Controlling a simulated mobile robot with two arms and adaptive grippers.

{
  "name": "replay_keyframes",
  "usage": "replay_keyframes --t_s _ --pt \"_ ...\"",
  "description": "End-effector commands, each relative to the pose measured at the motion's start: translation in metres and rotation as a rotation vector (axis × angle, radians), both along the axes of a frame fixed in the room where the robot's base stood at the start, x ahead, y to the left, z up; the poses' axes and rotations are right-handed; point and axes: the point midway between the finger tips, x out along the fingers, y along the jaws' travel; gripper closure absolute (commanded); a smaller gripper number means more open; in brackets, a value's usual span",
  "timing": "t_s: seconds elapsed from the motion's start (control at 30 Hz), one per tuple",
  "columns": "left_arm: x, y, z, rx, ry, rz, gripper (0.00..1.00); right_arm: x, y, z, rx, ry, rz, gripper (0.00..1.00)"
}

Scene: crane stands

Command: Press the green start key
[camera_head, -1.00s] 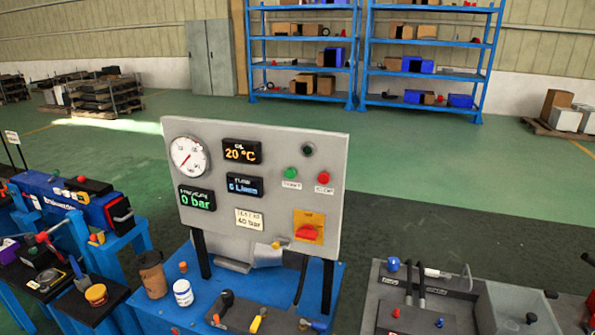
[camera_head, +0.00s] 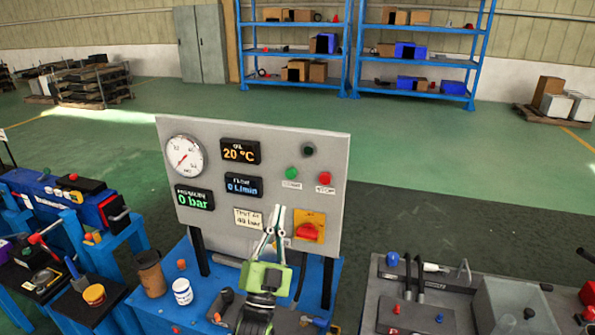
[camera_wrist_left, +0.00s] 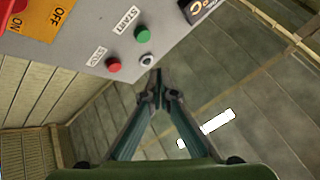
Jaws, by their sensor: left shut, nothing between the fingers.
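The green start key (camera_head: 292,173) is a round button on the upper right of the grey panel (camera_head: 245,145), above a START label. The red stop key (camera_head: 325,178) sits to its right. In the left wrist view the green key (camera_wrist_left: 142,34) and red key (camera_wrist_left: 113,65) show near the top. My left gripper (camera_head: 277,208) is shut and empty, in front of the panel, below the green key and apart from it in the picture. Its closed tips (camera_wrist_left: 157,74) show in the left wrist view below the keys. My right gripper is not in view.
A red rotary switch (camera_head: 307,231) on a yellow plate is right of my gripper. A gauge (camera_head: 185,155) and displays are on the left. A brown cup (camera_head: 150,273) and white jar (camera_head: 183,291) stand on the blue bench. A grey bench (camera_head: 380,285) is at right.

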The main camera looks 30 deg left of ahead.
Motion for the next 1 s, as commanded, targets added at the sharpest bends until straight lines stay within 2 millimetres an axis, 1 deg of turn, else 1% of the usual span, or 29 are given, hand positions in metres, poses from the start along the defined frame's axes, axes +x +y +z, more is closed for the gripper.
replay_keyframes --t_s 0.03,0.1,0.2,0.3,0.63,0.77,1.0 --pt "-0.005 0.002 0.014 0.012 -0.029 0.014 1.0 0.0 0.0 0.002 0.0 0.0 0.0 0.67" --pt "-0.01 0.005 0.025 0.025 -0.057 0.03 1.0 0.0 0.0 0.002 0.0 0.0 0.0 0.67" --pt "-0.014 0.006 0.035 0.038 -0.079 0.043 1.0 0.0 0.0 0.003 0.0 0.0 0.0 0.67" --pt "-0.015 0.007 0.037 0.04 -0.086 0.047 1.0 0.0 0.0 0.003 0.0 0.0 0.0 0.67" --pt "-0.013 0.007 0.036 0.04 -0.084 0.045 1.0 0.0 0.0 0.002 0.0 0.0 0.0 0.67" --pt "-0.005 0.009 0.035 0.04 -0.086 0.044 1.0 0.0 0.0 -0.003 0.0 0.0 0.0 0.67" --pt "0.027 0.017 0.034 0.04 -0.086 0.044 1.0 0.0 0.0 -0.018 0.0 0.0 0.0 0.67"
